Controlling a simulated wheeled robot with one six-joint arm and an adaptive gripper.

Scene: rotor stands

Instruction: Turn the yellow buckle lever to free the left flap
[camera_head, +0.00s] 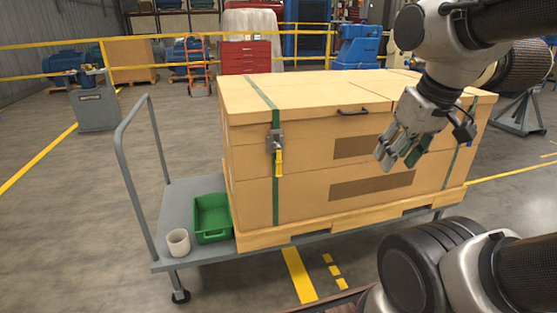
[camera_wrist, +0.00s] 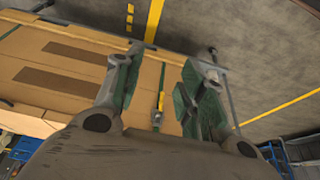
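The large tan crate (camera_head: 300,195) stands on a cart. A green strap (camera_head: 276,205) runs down its front left, with a grey metal buckle (camera_head: 274,140). The buckle's yellow lever (camera_head: 279,162) hangs straight down. In the wrist view the lever (camera_wrist: 161,101) shows small between my fingers, some way off. The left flap (camera_head: 295,92) lies flat and closed on top, with the strap across it. My gripper (camera_head: 397,160) is open and empty in front of the crate's right half, right of the buckle and not touching it. Its green-padded fingers (camera_wrist: 166,68) stand apart.
A green bin (camera_head: 212,236) and a pale cup (camera_head: 178,243) stand on the grey cart (camera_head: 172,200) left of the crate. The cart's handle rail (camera_head: 128,165) rises at left. A black handle (camera_head: 352,112) sits at the lid's front edge. The floor in front is clear.

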